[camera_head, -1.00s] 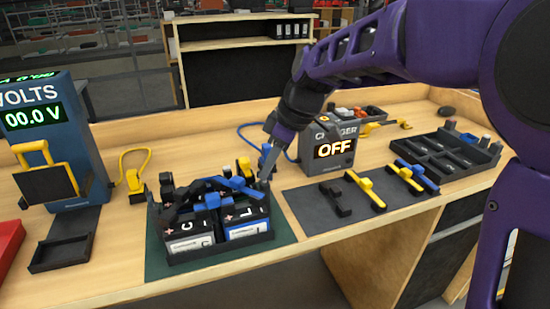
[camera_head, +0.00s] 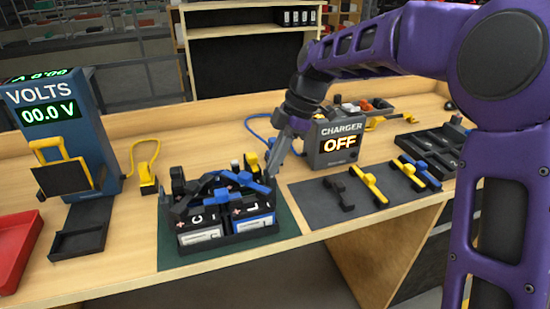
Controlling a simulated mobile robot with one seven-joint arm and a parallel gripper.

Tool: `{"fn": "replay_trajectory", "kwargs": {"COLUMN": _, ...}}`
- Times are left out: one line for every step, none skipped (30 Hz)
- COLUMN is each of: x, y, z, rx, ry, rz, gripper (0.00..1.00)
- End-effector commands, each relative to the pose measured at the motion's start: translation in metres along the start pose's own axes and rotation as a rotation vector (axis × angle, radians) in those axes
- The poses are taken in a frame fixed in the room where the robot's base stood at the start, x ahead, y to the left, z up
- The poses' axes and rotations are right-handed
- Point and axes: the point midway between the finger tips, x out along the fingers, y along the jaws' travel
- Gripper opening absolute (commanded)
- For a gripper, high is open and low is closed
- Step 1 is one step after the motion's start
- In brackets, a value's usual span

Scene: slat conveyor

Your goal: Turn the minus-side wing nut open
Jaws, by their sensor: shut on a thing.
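Two batteries sit side by side in a black tray (camera_head: 187,250) on a green mat (camera_head: 290,229), with white- and blue-banded labels facing front. Blue and black clamps and cables (camera_head: 236,179) cover their tops. My gripper (camera_head: 270,172) points down at the back right of the batteries, by the right-hand terminal. Its jaws are shut on a small part there, which looks like the wing nut on the minus side. The part is mostly hidden by the fingers and too small to make out clearly.
A voltmeter (camera_head: 88,120) reading 00.0 V stands left, with a yellow clamp (camera_head: 147,186) beside it. The charger (camera_head: 325,160) shows OFF behind right. A dark mat (camera_head: 322,203) holds black, yellow and blue tools. A red tray (camera_head: 15,250) lies far left.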

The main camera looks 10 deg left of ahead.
Motion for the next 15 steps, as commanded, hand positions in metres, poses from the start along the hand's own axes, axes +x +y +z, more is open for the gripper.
{"fn": "replay_trajectory", "kwargs": {"x": -0.0003, "y": 0.0003, "z": 0.0, "rx": -0.006, "ry": -0.001, "rz": -0.002, "gripper": 0.0}}
{"fn": "replay_trajectory", "kwargs": {"x": -0.0002, "y": 0.0003, "z": 0.0001, "rx": -0.009, "ry": -0.001, "rz": -0.003, "gripper": 0.0}}
{"fn": "replay_trajectory", "kwargs": {"x": -0.0001, "y": 0.0003, "z": 0.0001, "rx": -0.011, "ry": -0.001, "rz": -0.004, "gripper": 0.0}}
{"fn": "replay_trajectory", "kwargs": {"x": 0.0, "y": 0.0003, "z": 0.0002, "rx": -0.013, "ry": -0.001, "rz": -0.005, "gripper": 0.0}}
{"fn": "replay_trajectory", "kwargs": {"x": 0.0, "y": 0.0003, "z": 0.0002, "rx": -0.014, "ry": -0.001, "rz": -0.005, "gripper": 0.0}}
{"fn": "replay_trajectory", "kwargs": {"x": 0.0001, "y": 0.0003, "z": 0.0002, "rx": -0.015, "ry": -0.001, "rz": -0.006, "gripper": 0.0}}
{"fn": "replay_trajectory", "kwargs": {"x": 0.0002, "y": 0.0003, "z": 0.0002, "rx": -0.015, "ry": -0.001, "rz": -0.006, "gripper": 0.0}}
{"fn": "replay_trajectory", "kwargs": {"x": 0.0002, "y": 0.0003, "z": 0.0002, "rx": -0.015, "ry": -0.001, "rz": -0.006, "gripper": 0.0}}
{"fn": "replay_trajectory", "kwargs": {"x": 0.0002, "y": 0.0003, "z": 0.0002, "rx": -0.015, "ry": -0.001, "rz": -0.006, "gripper": 0.0}}
{"fn": "replay_trajectory", "kwargs": {"x": 0.0002, "y": 0.0003, "z": 0.0002, "rx": -0.015, "ry": -0.001, "rz": -0.006, "gripper": 0.0}}
{"fn": "replay_trajectory", "kwargs": {"x": 0.0002, "y": 0.0003, "z": 0.0002, "rx": -0.015, "ry": -0.001, "rz": -0.006, "gripper": 0.0}}
{"fn": "replay_trajectory", "kwargs": {"x": 0.0002, "y": 0.0002, "z": 0.0002, "rx": -0.014, "ry": -0.001, "rz": -0.006, "gripper": 0.0}}
{"fn": "replay_trajectory", "kwargs": {"x": 0.0002, "y": 0.0002, "z": 0.0002, "rx": -0.014, "ry": -0.001, "rz": -0.006, "gripper": 0.0}}
{"fn": "replay_trajectory", "kwargs": {"x": 0.0002, "y": 0.0002, "z": 0.0002, "rx": -0.014, "ry": -0.001, "rz": -0.006, "gripper": 0.0}}
{"fn": "replay_trajectory", "kwargs": {"x": 0.0002, "y": 0.0002, "z": 0.0002, "rx": -0.014, "ry": -0.001, "rz": -0.006, "gripper": 0.1}}
